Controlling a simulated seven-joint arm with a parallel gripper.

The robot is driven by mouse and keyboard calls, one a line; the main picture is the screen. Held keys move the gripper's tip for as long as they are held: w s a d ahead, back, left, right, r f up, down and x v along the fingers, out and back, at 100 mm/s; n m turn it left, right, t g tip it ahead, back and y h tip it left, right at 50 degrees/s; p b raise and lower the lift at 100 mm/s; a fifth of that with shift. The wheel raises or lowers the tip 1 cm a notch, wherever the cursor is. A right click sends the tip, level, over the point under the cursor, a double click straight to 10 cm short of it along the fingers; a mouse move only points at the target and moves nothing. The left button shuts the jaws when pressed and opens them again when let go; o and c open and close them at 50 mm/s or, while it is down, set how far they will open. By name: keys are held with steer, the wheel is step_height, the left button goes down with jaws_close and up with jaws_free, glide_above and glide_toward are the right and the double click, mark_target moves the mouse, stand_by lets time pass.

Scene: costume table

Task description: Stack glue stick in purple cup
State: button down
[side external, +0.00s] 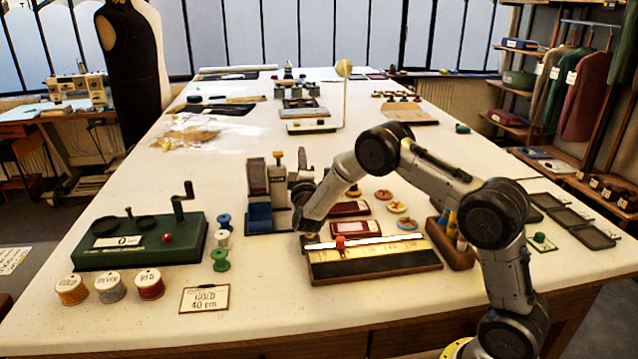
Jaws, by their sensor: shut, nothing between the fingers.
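I cannot make out a glue stick or a purple cup anywhere in the side external view. My gripper (302,191) is at the end of my arm, left of the picture's middle, close to a grey stand (278,185) with a blue block (260,216) at its foot. The gripper is small and dark here. It is shut, and no object shows in it. I cannot tell whether it touches the stand. My forearm and wrist hide part of the table behind them.
A green crank device (140,242), thread spools (110,287) and a "GOLD 40 cm" card (204,299) are at left. A ruler board (375,262) lies in front of my gripper. A wooden holder (450,250) and dark trays (567,218) are at right. The front table edge is clear.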

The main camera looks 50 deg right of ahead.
steer(key=s+a+f+g, duration=0.2)
steer(key=a, duration=0.1)
steer(key=s+a+f+g, duration=0.2)
steer(key=a, duration=0.2)
steer(key=s+a+f+m+g, duration=0.1)
steer(key=s+a+f+g, duration=0.1)
steer(key=s+a+f, duration=0.1)
steer(key=shift+a, duration=0.55)
steer(key=shift+d+f, duration=0.1)
steer(key=shift+d, duration=0.3)
steer(key=x, duration=0.9)
steer(key=shift+d, duration=0.2)
steer(key=shift+s+d, duration=0.25)
steer(key=shift+d, duration=0.3)
steer(key=shift+s+d, duration=0.2)
steer(key=shift+d, duration=0.4)
steer(key=shift+s+d, duration=0.25)
steer(key=shift+d, duration=0.4)
steer(key=shift+s+d, duration=0.35)
steer(key=shift+d, duration=0.45)
steer(key=shift+f, duration=0.15)
